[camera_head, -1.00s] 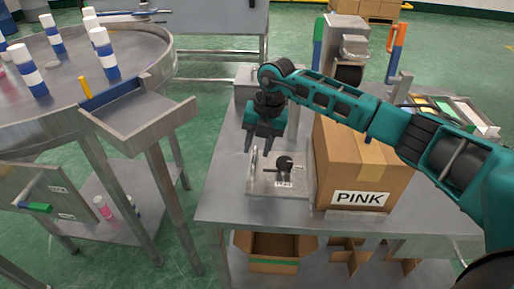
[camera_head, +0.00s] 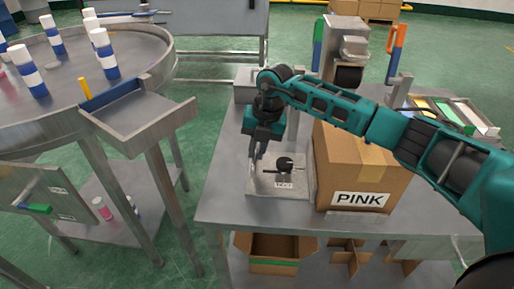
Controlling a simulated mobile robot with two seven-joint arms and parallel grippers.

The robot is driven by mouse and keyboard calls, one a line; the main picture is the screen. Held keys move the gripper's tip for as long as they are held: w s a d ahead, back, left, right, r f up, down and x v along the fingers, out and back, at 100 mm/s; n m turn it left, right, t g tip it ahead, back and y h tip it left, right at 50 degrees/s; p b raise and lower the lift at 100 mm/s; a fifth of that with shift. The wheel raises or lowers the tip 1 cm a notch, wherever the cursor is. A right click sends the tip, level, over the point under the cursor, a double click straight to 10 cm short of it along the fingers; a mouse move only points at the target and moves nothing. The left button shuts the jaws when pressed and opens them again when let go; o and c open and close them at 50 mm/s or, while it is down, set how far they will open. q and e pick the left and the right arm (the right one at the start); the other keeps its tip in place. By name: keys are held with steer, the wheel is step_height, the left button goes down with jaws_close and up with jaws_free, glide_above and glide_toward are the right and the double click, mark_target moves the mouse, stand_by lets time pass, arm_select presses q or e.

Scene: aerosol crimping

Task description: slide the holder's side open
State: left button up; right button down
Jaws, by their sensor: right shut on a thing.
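The holder (camera_head: 297,186) is a pale metal fixture with a flat base and a small label on its front. It stands near the front left of the steel table, with a dark round knob-like part (camera_head: 285,163) on it. My right gripper (camera_head: 257,158) points down at the holder's left side. Its fingers are shut on the holder's upright side piece, which they partly hide. My left gripper is out of view.
A cardboard box labelled PINK (camera_head: 355,170) stands close to the right of the holder. The steel table (camera_head: 230,205) is clear in front and to the left. A round table (camera_head: 60,95) with several blue-and-white cans and a chute stands at the left.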

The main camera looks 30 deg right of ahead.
stand_by(0.3)
steer(key=w+a, duration=0.2)
steer(key=a, duration=0.1)
steer(key=w+a, duration=0.1)
steer(key=a, duration=0.1)
steer(key=shift+b, duration=0.3)
steer(key=shift+r, duration=0.1)
steer(key=c, duration=1.1)
jaws_free()
steer(key=shift+w+a, duration=0.1)
steer(key=shift+c, duration=0.2)
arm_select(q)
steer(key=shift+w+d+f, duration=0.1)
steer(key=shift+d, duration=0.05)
arm_select(e)
steer(key=shift+r, duration=0.25)
arm_select(q)
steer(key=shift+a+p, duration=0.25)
steer(key=shift+p, duration=0.15)
arm_select(e)
step_height(320, 180, up, 12)
steer(key=s+d, duration=0.1)
steer(key=d, duration=0.1)
steer(key=shift+s, duration=0.2)
